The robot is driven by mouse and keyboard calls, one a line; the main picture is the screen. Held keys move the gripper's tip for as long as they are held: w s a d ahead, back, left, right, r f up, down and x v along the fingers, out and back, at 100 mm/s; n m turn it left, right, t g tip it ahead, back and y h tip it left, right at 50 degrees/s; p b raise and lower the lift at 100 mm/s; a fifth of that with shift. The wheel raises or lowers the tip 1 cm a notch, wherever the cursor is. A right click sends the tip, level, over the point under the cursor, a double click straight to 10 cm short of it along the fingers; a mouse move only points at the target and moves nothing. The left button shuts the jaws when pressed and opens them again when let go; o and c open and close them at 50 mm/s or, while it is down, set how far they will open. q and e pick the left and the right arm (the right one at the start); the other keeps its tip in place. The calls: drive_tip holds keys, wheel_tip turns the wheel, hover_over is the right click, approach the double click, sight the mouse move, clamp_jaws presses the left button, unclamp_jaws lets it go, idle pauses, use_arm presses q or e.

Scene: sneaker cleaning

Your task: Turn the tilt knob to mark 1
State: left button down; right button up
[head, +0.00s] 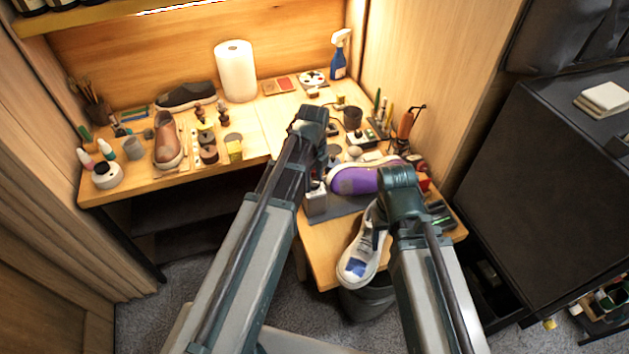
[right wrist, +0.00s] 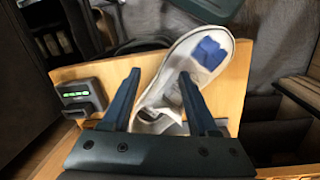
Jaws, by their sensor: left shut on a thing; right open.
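My left gripper (head: 316,178) is low over the grey mat (head: 336,206), right at a small light grey block (head: 316,203). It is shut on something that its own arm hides. I cannot make out the tilt knob or its marks. My right gripper (right wrist: 159,78) is open above a white sneaker (right wrist: 172,84) with a blue patch. In the head view the white sneaker (head: 358,262) lies at the bench's front edge, partly under my right gripper (head: 384,232). A dark device with a green display (right wrist: 82,96) stands left in the right wrist view.
A purple sneaker (head: 350,181) lies behind the mat, between my arms. Brushes, a dark cup (head: 352,117) and small tools crowd the bench's right back. A bin (head: 368,300) stands below the front edge. A brown shoe (head: 166,142) and small pots stand at left.

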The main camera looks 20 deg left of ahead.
use_arm(q)
drive_tip(key=c, duration=0.6)
unclamp_jaws()
drive_tip(key=shift+o, duration=0.2)
drive_tip(key=shift+r, duration=0.1)
wheel_tip(320, 180, up, 5)
drive_tip(key=p, duration=0.5)
